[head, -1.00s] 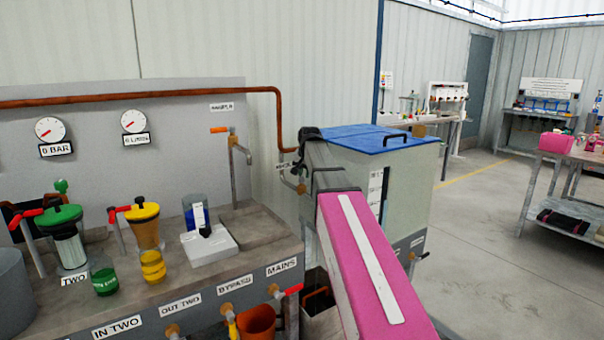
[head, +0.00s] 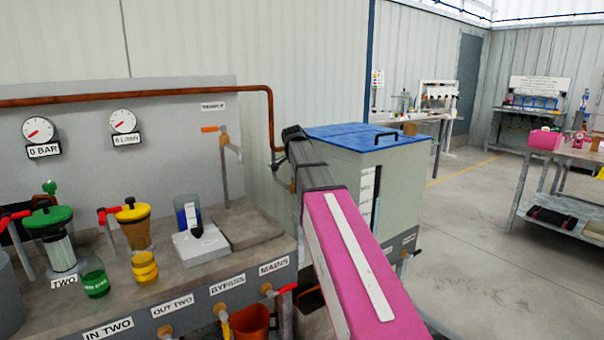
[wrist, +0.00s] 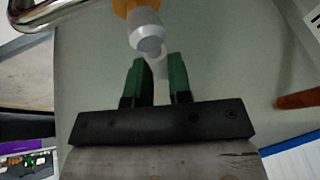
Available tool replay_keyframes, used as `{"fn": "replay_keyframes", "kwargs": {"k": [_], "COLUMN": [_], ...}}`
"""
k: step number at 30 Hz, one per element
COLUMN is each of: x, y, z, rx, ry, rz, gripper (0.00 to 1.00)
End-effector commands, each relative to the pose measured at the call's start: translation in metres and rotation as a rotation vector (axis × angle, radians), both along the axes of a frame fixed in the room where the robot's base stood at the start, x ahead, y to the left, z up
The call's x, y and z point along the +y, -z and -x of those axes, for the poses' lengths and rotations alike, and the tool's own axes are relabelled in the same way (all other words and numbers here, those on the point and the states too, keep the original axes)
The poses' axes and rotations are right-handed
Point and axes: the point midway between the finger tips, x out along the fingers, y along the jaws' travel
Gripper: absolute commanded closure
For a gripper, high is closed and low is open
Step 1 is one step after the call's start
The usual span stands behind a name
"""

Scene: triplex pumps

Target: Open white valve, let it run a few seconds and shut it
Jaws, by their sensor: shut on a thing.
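In the wrist view, my gripper (wrist: 159,66) has green fingers near the picture's middle. They are shut on a small pale part of the white valve, just below the white rounded end (wrist: 149,38). The valve's orange body (wrist: 136,6) is at the top edge, beside a bent metal pipe (wrist: 36,20). How firmly the fingertips bear on the handle is hard to see. In the head view, my pink arm reaches towards the blue-lidded tank (head: 366,137), and it hides my fingers and the white valve.
The bench (head: 258,205) on the left carries filters, cups and red-handled valves, with a red MAINS handle (head: 286,288) on its front. Two gauges (head: 38,130) are on the panel behind. A copper pipe (head: 190,92) runs above. Open floor (head: 465,220) lies to the right.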

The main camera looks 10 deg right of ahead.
Motion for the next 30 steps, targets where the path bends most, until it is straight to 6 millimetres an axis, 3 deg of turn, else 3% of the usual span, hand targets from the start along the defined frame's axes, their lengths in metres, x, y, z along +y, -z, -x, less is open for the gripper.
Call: {"fn": "replay_keyframes", "kwargs": {"k": [18,19,21,30], "x": [-0.0005,-0.0005,-0.0005,0.0], "y": [-0.0005,-0.0004,-0.0003,-0.0014], "z": [0.0017,0.0018,0.0017,0.002], "rx": [0.0,0.0,0.0,0.0], "ry": [0.041,0.041,0.041,0.038], "rz": [0.0,0.0,0.0,-0.001], "gripper": [1.0,0.71,0.55,0.55]}}
